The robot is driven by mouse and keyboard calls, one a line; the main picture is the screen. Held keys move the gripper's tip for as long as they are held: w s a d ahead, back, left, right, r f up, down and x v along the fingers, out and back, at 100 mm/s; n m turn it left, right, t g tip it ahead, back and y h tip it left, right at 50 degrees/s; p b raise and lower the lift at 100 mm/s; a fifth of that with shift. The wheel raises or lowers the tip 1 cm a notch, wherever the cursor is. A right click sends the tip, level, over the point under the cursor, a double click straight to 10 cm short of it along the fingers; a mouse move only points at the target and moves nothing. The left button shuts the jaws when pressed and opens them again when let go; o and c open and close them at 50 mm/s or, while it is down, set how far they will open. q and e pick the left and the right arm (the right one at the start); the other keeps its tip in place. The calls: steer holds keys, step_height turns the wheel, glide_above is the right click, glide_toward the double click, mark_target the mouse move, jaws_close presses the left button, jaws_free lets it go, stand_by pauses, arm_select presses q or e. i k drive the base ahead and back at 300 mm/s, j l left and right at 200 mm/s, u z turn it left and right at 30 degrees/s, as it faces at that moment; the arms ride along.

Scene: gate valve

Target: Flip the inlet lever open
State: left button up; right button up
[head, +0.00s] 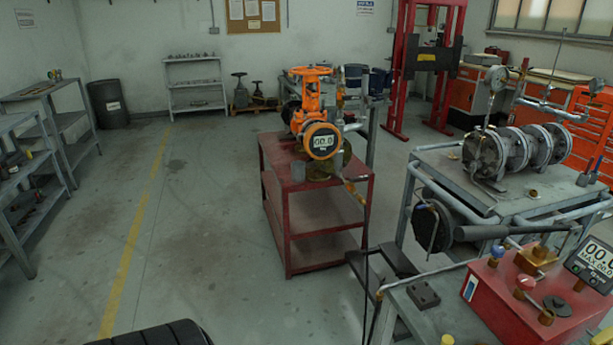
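An orange gate valve (309,100) with a handwheel on top stands on a red cart (285,205) in the middle of the room. Neither of my grippers is in view.
A red pump box (497,300) with a digital display (590,262) stands at lower right. Behind it, a grey bench (540,200) carries flanged pipe parts. A grey step frame (385,268) stands right of the cart. Shelves (50,110) line the left; the floor left of the cart is clear.

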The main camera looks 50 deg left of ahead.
mark_target(351, 179)
steer(key=i+j+u, duration=0.2)
steer(key=u, duration=0.25)
steer(key=i+j+u, duration=0.25)
steer(key=u, duration=0.2)
steer(key=i+j+u, duration=0.15)
steer(key=i+u, duration=0.15)
steer(key=u, duration=0.15)
steer(key=i, duration=0.45)
steer(key=i+j, duration=0.1)
steer(key=j, duration=0.25)
steer(key=i+j, duration=0.15)
steer(key=j, duration=0.25)
steer(key=i+j+z, duration=0.1)
steer(key=j, duration=0.25)
steer(key=i+j, duration=0.1)
steer(key=j, duration=0.3)
steer(key=i+z, duration=0.15)
steer(key=i, duration=0.95)
steer(key=i+l, duration=0.1)
steer(key=i, duration=0.2)
